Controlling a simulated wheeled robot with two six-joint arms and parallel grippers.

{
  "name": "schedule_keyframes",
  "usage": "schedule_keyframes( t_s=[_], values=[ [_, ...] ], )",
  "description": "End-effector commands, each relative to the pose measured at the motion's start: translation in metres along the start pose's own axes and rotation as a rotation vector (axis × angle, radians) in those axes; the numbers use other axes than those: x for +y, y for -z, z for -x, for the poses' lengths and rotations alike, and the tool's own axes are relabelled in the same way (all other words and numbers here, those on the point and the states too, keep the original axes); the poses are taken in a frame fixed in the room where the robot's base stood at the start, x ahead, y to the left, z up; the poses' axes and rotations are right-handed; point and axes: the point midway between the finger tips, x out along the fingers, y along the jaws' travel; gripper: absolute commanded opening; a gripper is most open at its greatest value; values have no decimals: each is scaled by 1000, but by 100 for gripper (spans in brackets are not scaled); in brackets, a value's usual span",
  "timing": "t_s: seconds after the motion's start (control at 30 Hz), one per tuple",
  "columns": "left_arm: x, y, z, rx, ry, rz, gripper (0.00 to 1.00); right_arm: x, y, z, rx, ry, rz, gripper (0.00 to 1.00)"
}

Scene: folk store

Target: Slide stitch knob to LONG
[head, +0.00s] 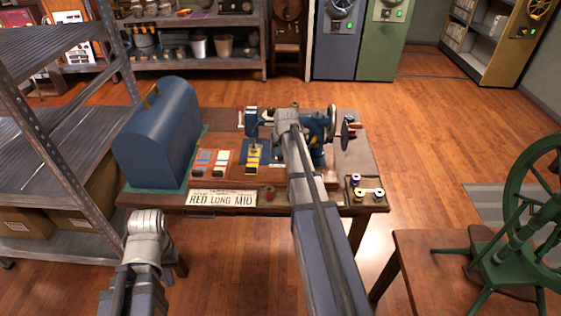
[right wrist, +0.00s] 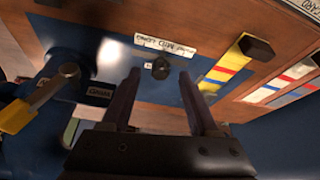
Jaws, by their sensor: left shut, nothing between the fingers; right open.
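The blue sewing machine (head: 318,150) stands on a wooden table, partly hidden by my right arm. In the right wrist view, a small black knob (right wrist: 160,68) sits on a blue panel (right wrist: 140,88), beside a white label strip (right wrist: 165,46) with upside-down lettering; MID is near its middle. The knob appears between the open fingers of my right gripper (right wrist: 162,100), nearer their tips; I cannot tell if they touch it. In the head view, the right gripper is hidden behind its arm. My left arm shows at the lower left; its gripper is not visible.
A sign (head: 221,199) on the table front reads RED LONG MID. A blue domed case (head: 160,130), colour cards (head: 211,162) and a thread-spool tray (head: 366,190) share the table. A metal shelf stands left, a green spinning wheel (head: 520,200) right. A yellow-tipped lever (right wrist: 40,105) is near the gripper.

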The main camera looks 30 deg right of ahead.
Motion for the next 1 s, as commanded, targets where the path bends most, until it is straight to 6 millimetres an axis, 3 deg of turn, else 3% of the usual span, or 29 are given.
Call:
schedule_keyframes(
  t_s=[0.03,0.13,0.5,1.0],
  values=[
    [1,1,-12,0,0,0,0,0,-1,-13,0,0,0,61],
    [2,1,-19,0,0,0,0,0,-1,-21,0,0,0,61],
    [2,1,-21,0,0,0,0,0,0,-23,0,0,0,60],
    [2,1,-21,0,0,0,0,0,0,-23,0,0,0,3]
  ],
)
